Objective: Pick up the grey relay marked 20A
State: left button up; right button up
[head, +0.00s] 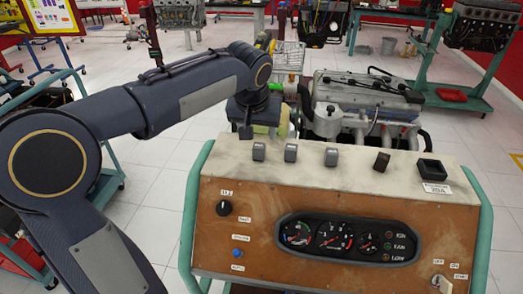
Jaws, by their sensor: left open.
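Three small grey relays stand in a row on the pale top of the engine trainer's console: a left one (259,151), a middle one (290,152) and a right one (331,157). Any marking on them is too small to read, so I cannot tell which is the 20A one. My left gripper (246,131) is open and points down just behind and left of the left relay, apparently above the console top and apart from it. One finger hides much of the other. My right gripper is not in view.
A dark brown relay (382,161) and a black square socket (432,170) with a white label (437,188) are farther right on the console top (352,178). The engine (365,100) stands close behind. The orange gauge panel (250,250) faces me.

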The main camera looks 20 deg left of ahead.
aim_at(259, 146)
pick_arm(q)
jog(key=p+x, duration=0.1)
jog(key=x, duration=0.5)
jog(key=shift+a+f, duration=0.1)
jog(key=shift+f, duration=0.1)
jog(key=shift+s, duration=0.1)
jog(key=c, duration=1.1)
